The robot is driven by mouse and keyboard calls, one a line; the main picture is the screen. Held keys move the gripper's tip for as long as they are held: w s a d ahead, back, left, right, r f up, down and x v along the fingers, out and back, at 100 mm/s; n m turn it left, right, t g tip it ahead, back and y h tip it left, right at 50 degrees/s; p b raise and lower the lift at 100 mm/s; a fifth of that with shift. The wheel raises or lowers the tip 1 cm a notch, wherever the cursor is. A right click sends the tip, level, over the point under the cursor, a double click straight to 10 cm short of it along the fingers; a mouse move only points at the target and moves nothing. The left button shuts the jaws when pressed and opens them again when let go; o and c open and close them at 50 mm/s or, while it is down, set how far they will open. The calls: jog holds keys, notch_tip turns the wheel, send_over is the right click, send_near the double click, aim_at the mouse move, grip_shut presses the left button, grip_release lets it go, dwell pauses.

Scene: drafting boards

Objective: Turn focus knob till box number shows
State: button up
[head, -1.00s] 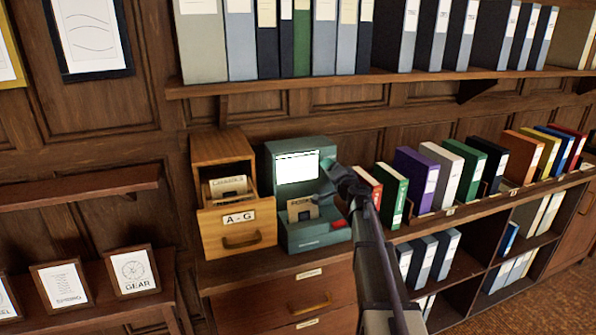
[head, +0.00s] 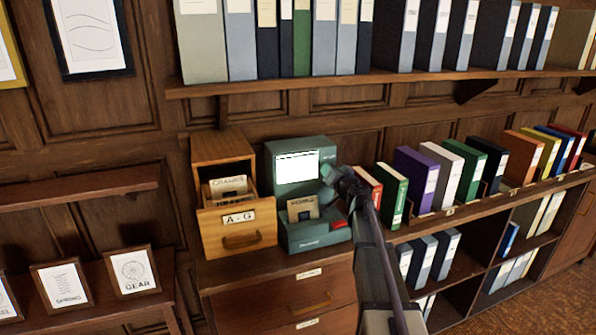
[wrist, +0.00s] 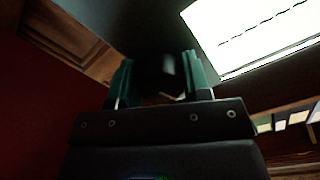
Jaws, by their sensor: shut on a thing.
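The green microfiche reader (head: 318,146) stands on a wooden drawer cabinet. Its lit white screen (head: 297,168) shows a broken dark line along the top edge and no number that I can read; the screen also shows in the wrist view (wrist: 255,35). My gripper (head: 329,173) is at the right side of the reader, beside the screen. In the wrist view its two green fingers (wrist: 160,80) are shut on the dark focus knob (wrist: 165,68), which is mostly in shadow. In the head view the gripper hides the knob.
A wooden card box (head: 232,190) marked A-G stands left of the reader, with cards in its open drawer. A card stands in the reader's front tray (head: 318,232). Red and green books (head: 392,193) stand close to the right of my arm. A binder shelf (head: 400,77) runs above.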

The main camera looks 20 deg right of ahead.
dwell(0.3)
jog(key=m, duration=0.6)
dwell(0.4)
jog(key=m, duration=0.3)
dwell(0.5)
jog(key=m, duration=0.3)
jog(key=shift+m, duration=0.4)
